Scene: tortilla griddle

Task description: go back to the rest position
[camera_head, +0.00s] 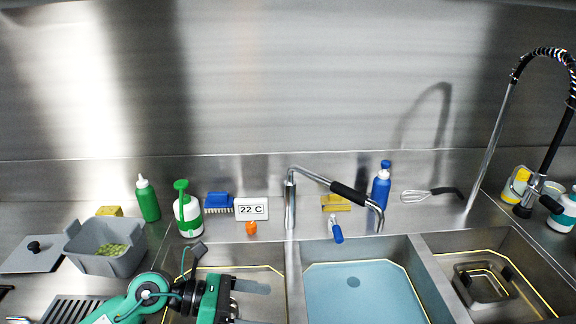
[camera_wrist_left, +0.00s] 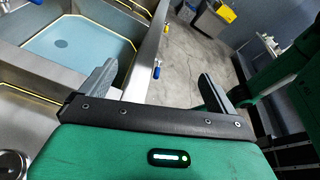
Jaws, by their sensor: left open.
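My left gripper (camera_head: 258,303) is at the bottom of the head view, over the left sink basin (camera_head: 272,271). It points to the right in the picture. In the left wrist view my left gripper (camera_wrist_left: 157,85) has its two fingers wide apart with nothing between them. My right gripper is not in the head view, and I cannot make it out in the left wrist view.
A grey bin (camera_head: 106,247) with green contents stands at left beside its lid (camera_head: 33,253). Bottles, a brush (camera_head: 218,203) and a "22 C" display (camera_head: 251,209) line the back. The faucet (camera_head: 290,205) overhangs the water-filled middle basin (camera_head: 362,290).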

